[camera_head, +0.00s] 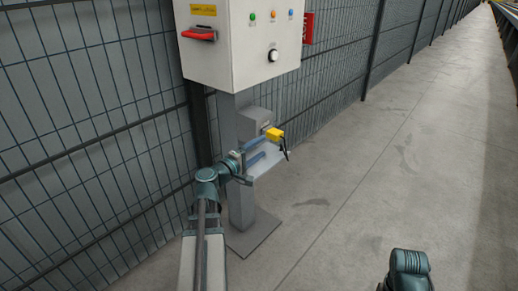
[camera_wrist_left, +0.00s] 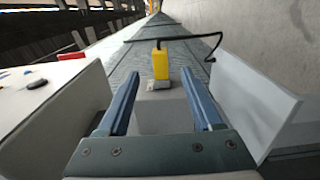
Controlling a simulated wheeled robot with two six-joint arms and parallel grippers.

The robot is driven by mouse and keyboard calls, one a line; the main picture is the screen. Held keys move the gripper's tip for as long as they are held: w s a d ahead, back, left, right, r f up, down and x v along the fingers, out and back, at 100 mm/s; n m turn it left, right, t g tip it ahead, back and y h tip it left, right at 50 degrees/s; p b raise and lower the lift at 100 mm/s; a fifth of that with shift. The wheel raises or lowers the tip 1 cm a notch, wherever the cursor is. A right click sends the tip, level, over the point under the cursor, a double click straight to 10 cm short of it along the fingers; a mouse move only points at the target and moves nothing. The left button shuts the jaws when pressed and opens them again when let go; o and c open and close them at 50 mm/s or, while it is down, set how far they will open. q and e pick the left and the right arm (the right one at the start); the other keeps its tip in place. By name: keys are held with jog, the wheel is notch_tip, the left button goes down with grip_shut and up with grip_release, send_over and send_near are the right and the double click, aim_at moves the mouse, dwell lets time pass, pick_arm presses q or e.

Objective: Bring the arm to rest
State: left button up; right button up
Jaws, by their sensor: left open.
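My left gripper (camera_head: 263,148) reaches in at the middle of the head view, in front of the grey post under the control box. Its two blue fingers are apart, with nothing gripped between them. In the left wrist view the open gripper (camera_wrist_left: 160,78) faces a yellow plug (camera_wrist_left: 160,62) with a black cable. The plug sits upright on a grey block (camera_wrist_left: 162,112), just beyond the fingertips. The plug also shows in the head view (camera_head: 275,134), at the far side of the fingers. A teal link of my right arm shows at the lower right; its gripper is out of view.
A white control box (camera_head: 250,50) with a red handle (camera_head: 199,34) and lamps stands above my left gripper. A mesh fence (camera_head: 90,120) runs behind. The concrete floor (camera_head: 370,170) to the right is clear.

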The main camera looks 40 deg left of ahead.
dwell(0.4)
pick_arm(q)
jog(key=d+f+m+g+h+p, duration=0.25)
jog(key=d+f+m+g, duration=0.3)
jog(key=d, duration=0.95)
jog(key=d+f+m+g+h+p, duration=0.1)
jog(key=d+f+m+g+h, duration=0.4)
jog(key=d, duration=1)
jog(key=s+d+f+m+g+y+p, duration=0.1)
jog(key=s+d+f+m+g+y, duration=0.25)
jog(key=s+d+m+y, duration=0.35)
jog(key=s+d+f+m+g+y+p, duration=0.2)
jog(key=s+d+m+g+y, duration=0.15)
jog(key=s, duration=0.55)
notch_tip(320, 180, up, 38)
jog(key=p, duration=3.7)
jog(key=shift+s+d+g+h+p, duration=0.2)
jog(key=shift+s+g+h+p, duration=0.15)
jog(key=shift+s, duration=0.1)
